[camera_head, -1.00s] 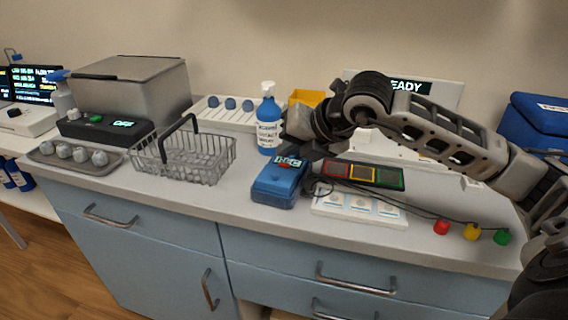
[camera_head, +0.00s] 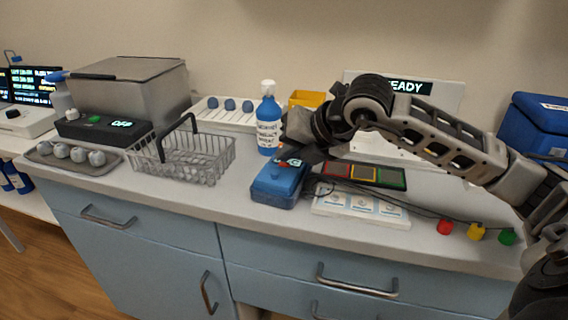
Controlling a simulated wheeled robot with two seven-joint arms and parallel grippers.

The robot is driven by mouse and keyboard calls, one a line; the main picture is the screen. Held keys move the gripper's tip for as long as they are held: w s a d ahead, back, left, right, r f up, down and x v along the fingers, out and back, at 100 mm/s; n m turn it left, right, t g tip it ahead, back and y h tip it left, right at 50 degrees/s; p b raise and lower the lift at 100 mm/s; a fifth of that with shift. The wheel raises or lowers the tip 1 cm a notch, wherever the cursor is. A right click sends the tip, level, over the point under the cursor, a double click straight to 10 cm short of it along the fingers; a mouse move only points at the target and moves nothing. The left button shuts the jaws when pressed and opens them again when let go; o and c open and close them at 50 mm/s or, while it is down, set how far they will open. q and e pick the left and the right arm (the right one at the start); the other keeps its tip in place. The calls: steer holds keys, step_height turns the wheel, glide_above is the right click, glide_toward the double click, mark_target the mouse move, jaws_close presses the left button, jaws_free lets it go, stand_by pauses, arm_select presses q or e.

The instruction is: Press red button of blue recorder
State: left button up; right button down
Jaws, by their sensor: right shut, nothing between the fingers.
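The blue recorder (camera_head: 276,189) lies on the counter right of the wire basket. It has a small display at its far end, and its red button (camera_head: 284,163) shows as a small red spot beside that display. My right gripper (camera_head: 297,158) is shut and empty, pointing down at the recorder's far end. It partly covers the display. I cannot tell whether the fingertips touch the button. My left gripper is not in view.
A wire basket (camera_head: 183,160) stands left of the recorder, and a blue bottle (camera_head: 268,124) stands behind it. A white card (camera_head: 360,208) and red, yellow and green plugs on cables (camera_head: 476,232) lie to the right.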

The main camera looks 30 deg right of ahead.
mark_target(289, 170)
steer(key=shift+f+b, duration=0.35)
steer(key=shift+b, duration=0.05)
stand_by(0.5)
steer(key=shift+r, duration=0.1)
steer(key=shift+r+p, duration=0.5)
steer(key=shift+r, duration=0.3)
step_height(289, 170, up, 5)
steer(key=p, duration=0.3)
steer(key=shift+s+f, duration=0.1)
stand_by(0.8)
